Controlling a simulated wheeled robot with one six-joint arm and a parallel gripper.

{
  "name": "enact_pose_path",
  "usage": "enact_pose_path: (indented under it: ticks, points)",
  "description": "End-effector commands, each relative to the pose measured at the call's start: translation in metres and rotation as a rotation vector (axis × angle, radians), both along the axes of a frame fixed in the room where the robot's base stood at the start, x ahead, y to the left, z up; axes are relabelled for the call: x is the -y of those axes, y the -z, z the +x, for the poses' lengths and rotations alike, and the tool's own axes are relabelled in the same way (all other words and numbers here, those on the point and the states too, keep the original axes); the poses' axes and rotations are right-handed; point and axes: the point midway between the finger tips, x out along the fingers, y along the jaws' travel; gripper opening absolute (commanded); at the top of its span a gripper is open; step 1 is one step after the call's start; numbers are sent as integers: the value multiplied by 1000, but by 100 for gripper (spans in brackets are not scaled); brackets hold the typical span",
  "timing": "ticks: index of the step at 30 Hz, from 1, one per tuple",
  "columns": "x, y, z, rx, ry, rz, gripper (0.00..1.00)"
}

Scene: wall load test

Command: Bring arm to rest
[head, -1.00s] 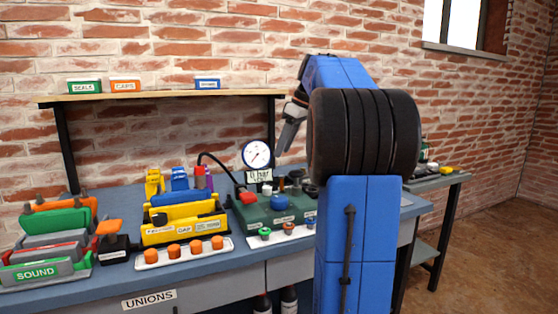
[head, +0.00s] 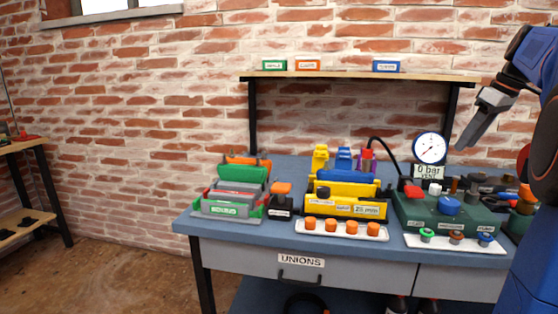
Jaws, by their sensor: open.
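My arm shows at the right edge of the head view, in blue with black joints. My gripper (head: 468,138) is at its end, grey, pointing down and to the left, in the air in front of the brick wall. It is to the right of the round gauge (head: 430,148) and above the bench. The jaws look empty, and nothing hangs from them. Part of the arm is cut off by the right edge of the picture.
The blue workbench (head: 230,238) holds a grey-green rack (head: 236,190), a yellow station (head: 350,200), a white tray (head: 338,231) of orange caps and a green gauge block (head: 440,212). A shelf (head: 350,74) stands above. Floor (head: 120,260) at left is clear.

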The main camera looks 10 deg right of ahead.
Motion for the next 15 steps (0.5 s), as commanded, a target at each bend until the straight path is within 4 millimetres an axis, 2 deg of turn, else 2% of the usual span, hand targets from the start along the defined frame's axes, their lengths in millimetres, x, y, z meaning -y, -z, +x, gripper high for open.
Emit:
enact_pose_path:
  ticks: [4, 8, 15]
  points:
    - [-51, 12, -11, -17, 40, -2, 46]
    - [-101, 33, -28, -34, 97, -5, 46]
    - [-182, 79, -72, -49, 192, -16, 46]
